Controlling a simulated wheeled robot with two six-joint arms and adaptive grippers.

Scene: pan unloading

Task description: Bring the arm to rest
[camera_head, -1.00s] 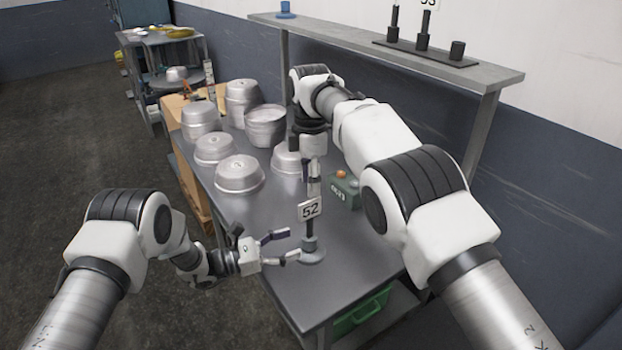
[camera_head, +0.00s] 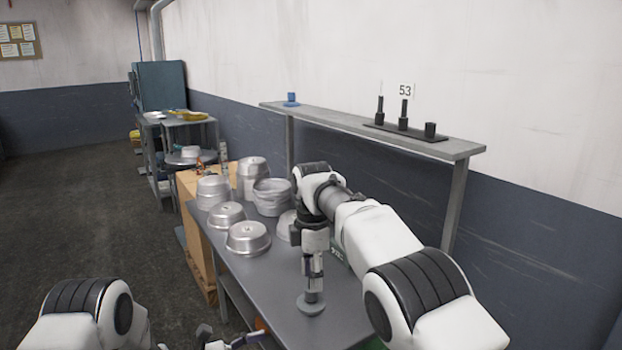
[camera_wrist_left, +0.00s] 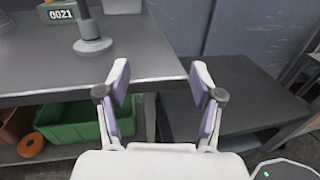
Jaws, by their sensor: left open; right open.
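My left gripper (camera_head: 228,340) shows at the bottom edge of the head view, partly cut off, just off the table's near left edge. In the left wrist view its two fingers (camera_wrist_left: 160,92) are spread, with nothing between them. My right gripper (camera_head: 313,268) hangs pointing down over the table. It is open, and its fingers overlap the post of a small grey stand (camera_head: 311,303), so I cannot tell whether they touch it. The stand's round base also shows in the left wrist view (camera_wrist_left: 93,46). My right arm reaches in from the right.
Several silver pans (camera_head: 248,238) stand on the grey table (camera_head: 262,287). A raised shelf (camera_head: 350,122) runs behind, with a black peg rack (camera_head: 405,131) and a blue piece (camera_head: 291,99). A green crate (camera_wrist_left: 72,128) and an orange ring (camera_wrist_left: 32,145) are below the table. Floor at left is clear.

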